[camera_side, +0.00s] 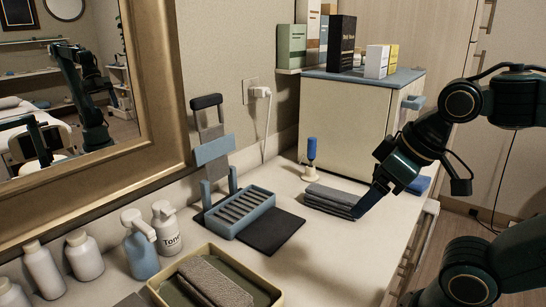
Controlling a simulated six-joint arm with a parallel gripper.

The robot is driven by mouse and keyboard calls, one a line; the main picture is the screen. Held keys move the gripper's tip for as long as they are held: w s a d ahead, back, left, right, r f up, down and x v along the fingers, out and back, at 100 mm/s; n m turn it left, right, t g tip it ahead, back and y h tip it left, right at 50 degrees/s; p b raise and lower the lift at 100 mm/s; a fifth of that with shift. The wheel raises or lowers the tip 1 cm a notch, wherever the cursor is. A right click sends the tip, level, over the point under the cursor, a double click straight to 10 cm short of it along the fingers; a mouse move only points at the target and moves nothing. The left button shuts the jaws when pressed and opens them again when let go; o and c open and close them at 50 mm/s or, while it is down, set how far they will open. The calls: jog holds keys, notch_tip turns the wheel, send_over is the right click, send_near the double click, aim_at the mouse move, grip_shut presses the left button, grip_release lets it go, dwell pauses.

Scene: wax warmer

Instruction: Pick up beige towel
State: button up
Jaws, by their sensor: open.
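A folded grey towel stack (330,197) lies on the countertop, right of the middle. A taupe-beige ribbed towel (212,281) lies in a beige-rimmed tray (270,289) at the front, well away from my gripper. The far finger is mostly hidden.
A blue slotted rack (242,212) stands on a dark mat (272,233). A blue-handled brush (311,149) stands behind the grey towel, near a cabinet (345,125) topped with boxes. Several bottles (84,256) line the left. The front right counter is clear.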

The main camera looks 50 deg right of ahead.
jog(key=shift+o, duration=0.4)
jog(key=g, duration=0.6)
send_over(212, 282)
notch_tip(212, 282, down, 5)
jog(key=shift+m, duration=0.3)
jog(key=shift+s+f, duration=0.15)
jog(key=shift+f, duration=4.35)
jog(key=shift+f, duration=0.1)
jog(key=shift+f, duration=2.5)
